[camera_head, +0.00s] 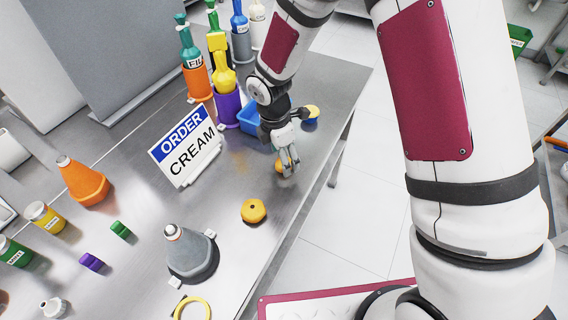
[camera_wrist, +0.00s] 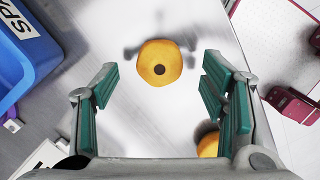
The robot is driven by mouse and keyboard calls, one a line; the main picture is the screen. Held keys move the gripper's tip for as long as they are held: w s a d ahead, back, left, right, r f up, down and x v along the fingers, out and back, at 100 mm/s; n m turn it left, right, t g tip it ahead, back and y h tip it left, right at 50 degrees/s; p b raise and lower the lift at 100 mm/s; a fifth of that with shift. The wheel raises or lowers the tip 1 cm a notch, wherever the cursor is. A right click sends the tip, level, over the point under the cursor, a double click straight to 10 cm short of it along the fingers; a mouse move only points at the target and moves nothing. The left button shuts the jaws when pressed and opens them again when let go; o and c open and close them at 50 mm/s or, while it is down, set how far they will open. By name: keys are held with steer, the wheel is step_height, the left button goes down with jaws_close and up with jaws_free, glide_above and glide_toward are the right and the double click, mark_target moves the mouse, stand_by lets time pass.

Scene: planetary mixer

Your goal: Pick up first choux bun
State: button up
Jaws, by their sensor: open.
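A yellow-orange choux bun (camera_head: 279,166) sits on the steel table right at my gripper's fingers, which partly cover it in the head view. In the wrist view this bun (camera_wrist: 159,69) shows whole, with a dark hole on top, ahead of and between the fingertips. My gripper (camera_head: 290,162) is open and empty above it; its green-padded fingers (camera_wrist: 160,90) are wide apart in the wrist view. A second bun (camera_head: 254,210) lies nearer the front of the table. In the wrist view a bun (camera_wrist: 208,145) is partly hidden behind the right finger.
A blue bin (camera_head: 249,119) stands left of my gripper, also in the wrist view (camera_wrist: 22,50). An ORDER CREAM sign (camera_head: 186,147) stands further left. A yellow-topped item (camera_head: 312,111) lies behind. Coloured bottles stand at the back; a grey cone bottle (camera_head: 190,255) stands in front. The table's right edge is close.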

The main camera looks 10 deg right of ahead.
steer(key=shift+d+f, duration=0.1)
steer(key=shift+f, duration=1.05)
steer(key=c, duration=0.9)
steer(key=shift+r, duration=0.15)
steer(key=shift+w+r, duration=0.1)
steer(key=shift+r, duration=0.5)
step_height(320, 180, up, 2)
steer(key=shift+r+b, duration=0.1)
steer(key=shift+b, duration=0.2)
steer(key=s+d+r, duration=0.1)
steer(key=s+d, duration=0.3)
steer(key=s, duration=1.2)
steer(key=w+d+m, duration=0.3)
steer(key=w+m, duration=0.3)
steer(key=m, duration=0.1)
steer(key=w+d+m+g, duration=0.1)
steer(key=w+d+m, duration=0.2)
steer(key=w+m, duration=0.3)
steer(key=w+d+r+m+g+y, duration=0.1)
steer(key=w+d+m, duration=0.3)
steer(key=w+m, duration=0.3)
steer(key=shift+m+b, duration=0.35)
steer(key=shift+m, duration=0.95)
